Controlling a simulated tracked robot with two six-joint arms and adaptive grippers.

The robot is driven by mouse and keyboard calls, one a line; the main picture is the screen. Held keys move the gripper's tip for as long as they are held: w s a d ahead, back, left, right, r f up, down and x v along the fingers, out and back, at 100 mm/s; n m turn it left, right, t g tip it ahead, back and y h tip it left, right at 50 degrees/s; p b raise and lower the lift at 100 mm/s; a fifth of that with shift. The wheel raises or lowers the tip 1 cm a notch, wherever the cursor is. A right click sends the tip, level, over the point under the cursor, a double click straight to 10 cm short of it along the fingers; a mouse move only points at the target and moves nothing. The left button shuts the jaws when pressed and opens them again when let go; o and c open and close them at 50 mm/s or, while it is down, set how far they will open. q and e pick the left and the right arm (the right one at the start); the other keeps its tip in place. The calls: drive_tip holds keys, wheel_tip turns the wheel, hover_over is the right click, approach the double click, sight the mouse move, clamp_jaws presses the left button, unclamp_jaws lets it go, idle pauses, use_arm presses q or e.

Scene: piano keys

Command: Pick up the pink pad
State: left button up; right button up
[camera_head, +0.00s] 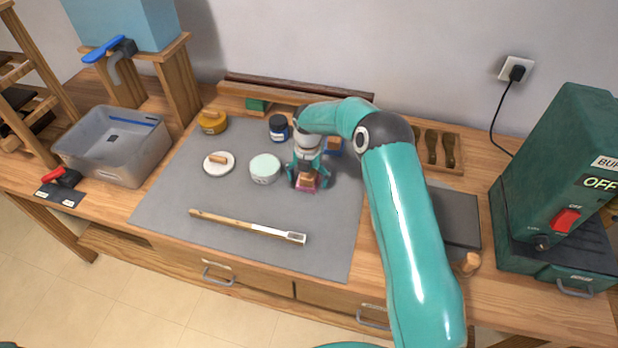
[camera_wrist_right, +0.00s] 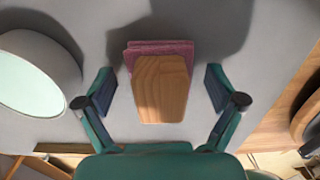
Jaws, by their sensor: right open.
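The pink pad (camera_wrist_right: 160,47) lies on the grey mat, with a wooden block-like handle (camera_wrist_right: 161,88) on top of it. In the head view the pink pad (camera_head: 306,187) shows only partly, below my right gripper (camera_head: 308,180). In the right wrist view my right gripper (camera_wrist_right: 160,90) is open, with one finger on each side of the wooden part and a gap on both sides. The fingers do not touch it. My left gripper is not in view.
On the grey mat (camera_head: 190,217) are a pale round tin (camera_head: 265,169), a white disc with a wooden handle (camera_head: 219,164), a dark jar (camera_head: 279,128), a yellow-brown pot (camera_head: 212,122) and a long wooden-handled tool (camera_head: 247,226). A green machine (camera_head: 550,190) stands at the right.

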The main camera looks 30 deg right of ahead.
drive_tip(key=c, duration=1.2)
drive_tip(key=shift+r, duration=0.1)
drive_tip(key=shift+c, duration=0.2)
drive_tip(key=shift+w+r, duration=0.1)
drive_tip(key=shift+r, duration=0.4)
wheel_tip(320, 180, up, 19)
drive_tip(key=b, duration=0.2)
drive_tip(key=o, duration=0.5)
drive_tip(key=shift+f, duration=0.1)
drive_tip(key=c, duration=0.4)
